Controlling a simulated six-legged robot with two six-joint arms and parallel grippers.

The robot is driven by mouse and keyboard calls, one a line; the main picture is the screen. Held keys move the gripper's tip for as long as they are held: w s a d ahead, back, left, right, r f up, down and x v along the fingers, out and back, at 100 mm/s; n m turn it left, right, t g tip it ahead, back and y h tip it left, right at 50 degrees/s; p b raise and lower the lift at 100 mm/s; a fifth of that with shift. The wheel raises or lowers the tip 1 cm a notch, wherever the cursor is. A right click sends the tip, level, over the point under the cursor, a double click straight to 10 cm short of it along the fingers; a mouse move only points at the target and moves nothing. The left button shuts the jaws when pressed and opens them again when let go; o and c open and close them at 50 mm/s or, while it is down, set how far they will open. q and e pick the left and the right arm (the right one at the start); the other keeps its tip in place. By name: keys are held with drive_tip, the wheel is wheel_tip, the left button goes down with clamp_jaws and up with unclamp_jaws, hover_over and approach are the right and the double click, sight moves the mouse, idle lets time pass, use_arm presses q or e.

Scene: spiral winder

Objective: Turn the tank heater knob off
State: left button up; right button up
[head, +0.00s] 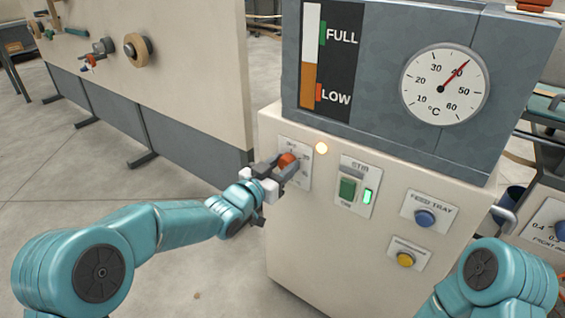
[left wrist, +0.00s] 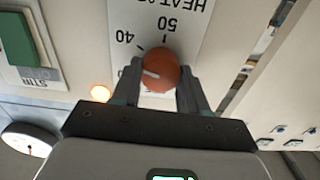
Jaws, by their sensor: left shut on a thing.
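The heater knob (head: 287,160) is a round orange-red knob on a white plate (head: 305,148) on the front of the cream cabinet. My left gripper (head: 284,168) is at the knob, with a finger on either side of it. In the left wrist view the fingers are shut on the knob (left wrist: 160,70). That view is turned over and shows "HEAT", "50" and "40" on the plate. A white mark on the knob points left in that view, below the "40". The rest of the scale is hidden. My right gripper is out of view.
An amber lamp (head: 321,148) glows beside the plate. To its right are a green STIR switch (head: 348,188), a blue button (head: 425,218) and a yellow button (head: 405,259). A temperature dial (head: 445,84) points near 40. A cream panel (head: 165,70) stands at left.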

use_arm(q)
drive_tip(key=n+p, duration=0.2)
drive_tip(key=n, duration=0.3)
drive_tip(key=shift+r+n+p, duration=0.1)
drive_tip(key=shift+n+p, duration=0.2)
drive_tip(key=n+p, duration=0.2)
drive_tip(key=n, duration=0.3)
drive_tip(key=shift+w+a+n, duration=0.1)
drive_tip(key=shift+n, duration=0.2)
drive_tip(key=n+p, duration=0.2)
drive_tip(key=n, duration=0.4)
drive_tip(key=n+p, duration=0.1)
drive_tip(key=n, duration=0.1)
drive_tip(key=n+p, duration=0.1)
drive_tip(key=n, duration=0.1)
drive_tip(key=shift+f, duration=0.25)
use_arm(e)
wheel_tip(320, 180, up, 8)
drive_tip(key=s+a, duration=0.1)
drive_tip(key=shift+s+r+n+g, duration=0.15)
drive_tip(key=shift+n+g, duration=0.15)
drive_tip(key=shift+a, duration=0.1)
use_arm(q)
drive_tip(key=o, duration=1.1)
drive_tip(key=shift+c, duration=0.2)
drive_tip(key=shift+a+f, duration=0.1)
